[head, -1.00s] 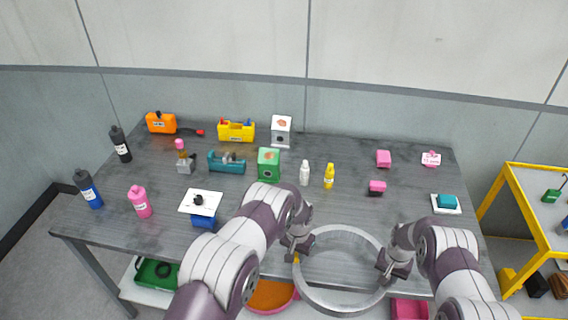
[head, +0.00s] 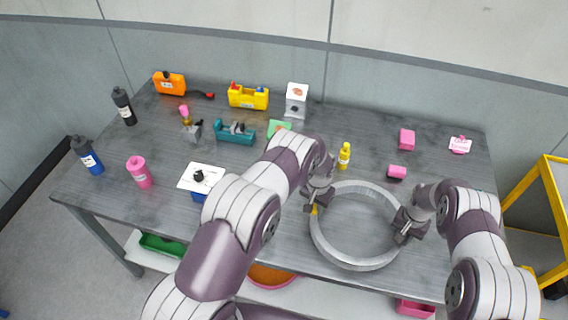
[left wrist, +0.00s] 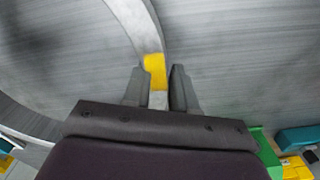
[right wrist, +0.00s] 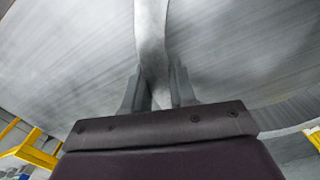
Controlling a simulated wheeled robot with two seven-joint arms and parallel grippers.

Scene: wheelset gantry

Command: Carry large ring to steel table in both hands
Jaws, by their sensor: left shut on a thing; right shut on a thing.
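The large ring (head: 327,247) is a grey metal hoop at the front of the steel table (head: 262,197) in the head view. It looks roughly level, over the table's front edge; its exact height above the top is hard to tell. My left gripper (head: 315,207) is shut on the ring's left side, at a yellow mark (left wrist: 155,70) seen in the left wrist view. My right gripper (head: 406,232) is shut on its right side. In the right wrist view the ring's band (right wrist: 150,45) runs between the fingers.
A yellow bottle (head: 344,156) and a pink block (head: 397,171) stand just behind the ring. A white plate on a blue block (head: 202,178), teal tape dispenser (head: 235,133) and several bottles are further left. A yellow-framed table (head: 545,200) stands at right.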

